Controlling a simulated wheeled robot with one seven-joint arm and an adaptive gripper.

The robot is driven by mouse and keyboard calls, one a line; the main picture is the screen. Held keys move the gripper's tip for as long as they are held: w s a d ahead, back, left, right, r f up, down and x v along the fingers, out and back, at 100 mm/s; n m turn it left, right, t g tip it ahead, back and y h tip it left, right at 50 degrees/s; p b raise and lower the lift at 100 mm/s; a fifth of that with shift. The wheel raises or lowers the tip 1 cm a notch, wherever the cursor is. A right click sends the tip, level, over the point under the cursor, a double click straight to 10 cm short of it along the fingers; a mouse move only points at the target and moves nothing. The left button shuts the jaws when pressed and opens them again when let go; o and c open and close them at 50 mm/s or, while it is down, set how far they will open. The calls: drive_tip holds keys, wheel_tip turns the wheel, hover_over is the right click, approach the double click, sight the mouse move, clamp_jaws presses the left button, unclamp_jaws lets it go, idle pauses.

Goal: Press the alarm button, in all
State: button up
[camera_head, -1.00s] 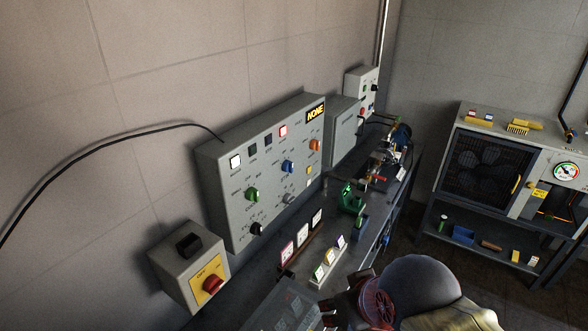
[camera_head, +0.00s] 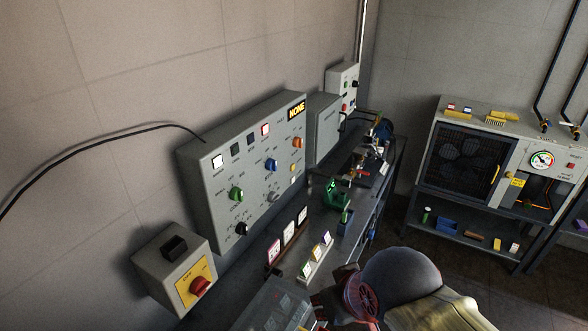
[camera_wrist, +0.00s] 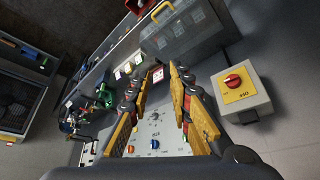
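A grey control panel (camera_head: 255,175) is fixed to the wall in the head view. It carries a white lit square (camera_head: 217,161), a red lit square (camera_head: 265,130), dark squares, a pale yellow square (camera_head: 293,167) and coloured knobs. Its labels are too small to read, so I cannot tell which control is the alarm button. In the wrist view my gripper (camera_wrist: 166,76) is open and empty, its yellow-padded fingers apart. Part of the panel (camera_wrist: 155,130) shows between and below the fingers.
A grey box with a red knob on a yellow plate (camera_head: 199,287) is left of the panel; it also shows in the wrist view (camera_wrist: 238,82). A bench (camera_head: 232,268) with small cards and a green tool (camera_head: 335,195) runs below the panel. A cabinet (camera_head: 470,150) stands right.

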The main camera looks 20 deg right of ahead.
clamp_jaws()
idle(1.3)
